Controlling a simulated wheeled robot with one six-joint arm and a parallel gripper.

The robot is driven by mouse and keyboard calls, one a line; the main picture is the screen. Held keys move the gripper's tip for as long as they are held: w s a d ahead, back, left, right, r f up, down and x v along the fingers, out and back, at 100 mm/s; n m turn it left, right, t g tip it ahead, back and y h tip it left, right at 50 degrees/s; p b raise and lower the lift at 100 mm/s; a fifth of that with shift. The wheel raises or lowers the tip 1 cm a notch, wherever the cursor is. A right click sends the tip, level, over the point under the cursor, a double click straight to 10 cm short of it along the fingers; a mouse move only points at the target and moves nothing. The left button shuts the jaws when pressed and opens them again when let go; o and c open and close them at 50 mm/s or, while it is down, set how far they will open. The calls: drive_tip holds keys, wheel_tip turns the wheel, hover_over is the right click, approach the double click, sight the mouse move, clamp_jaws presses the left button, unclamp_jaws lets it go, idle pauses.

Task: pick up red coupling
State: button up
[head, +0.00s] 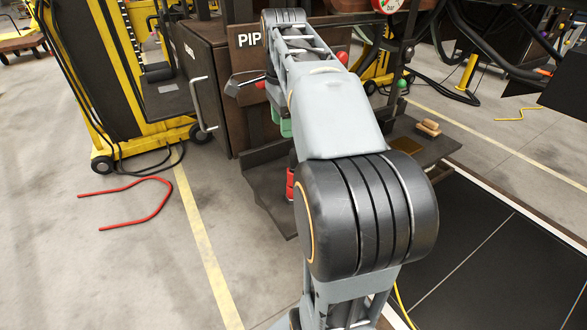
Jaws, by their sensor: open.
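A red cylindrical thing (290,185) with dark bands stands low at the cart, just left of my arm's big joint, which partly hides it. It may be the red coupling, but I cannot tell for sure. A small red rounded piece (343,58) also shows to the right of my arm, higher up. My arm reaches forward across the middle of the head view. My gripper is not visible; the arm's own links may hide it.
A brown cabinet (205,75) marked PIP stands behind the arm, with a hammer-like tool (240,83) and a green thing (285,127) near it. A yellow lift frame (85,70) stands left. A red hose (150,215) lies on open floor. Dark cables hang at right.

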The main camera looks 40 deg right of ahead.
drive_tip(key=d+r+m, duration=0.1)
drive_tip(key=r, duration=0.1)
drive_tip(key=m, duration=0.2)
hover_over(293, 158)
wheel_tip(293, 158, down, 8)
drive_tip(key=shift+d+r, duration=0.15)
drive_tip(key=shift+r, duration=0.1)
drive_tip(key=shift+f, duration=2.9)
clamp_jaws()
